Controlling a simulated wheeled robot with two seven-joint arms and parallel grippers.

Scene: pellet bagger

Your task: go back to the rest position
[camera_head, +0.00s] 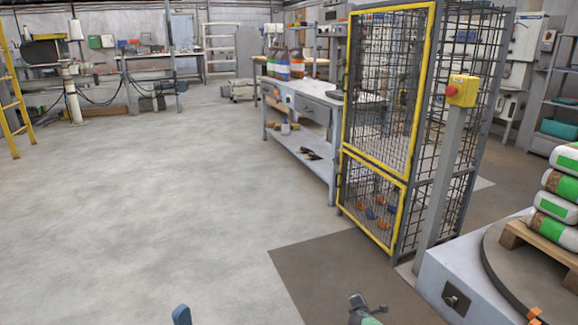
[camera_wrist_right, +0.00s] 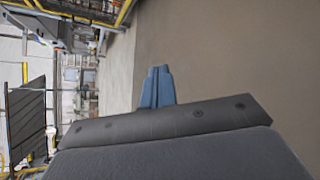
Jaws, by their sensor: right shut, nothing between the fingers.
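My right gripper (camera_wrist_right: 157,87) shows in the right wrist view. Its two blue fingers lie side by side, shut, with nothing between them. Behind the fingertips are brown floor and pale concrete, and they touch nothing that I can see. In the head view a small blue tip shows at the bottom edge left of centre. It looks like a finger of my left gripper (camera_head: 181,315), but the rest is cut off, so I cannot tell its opening. A small grey and green part shows at the bottom edge right of centre; I cannot tell what it is.
A mesh cage with a yellow-framed door (camera_head: 391,90) stands right of centre, beside a post with a red button on a yellow box (camera_head: 462,90). A grey turntable base (camera_head: 455,262) and stacked bags (camera_head: 556,205) are at right. A workbench (camera_head: 300,97) stands behind. The left floor is clear.

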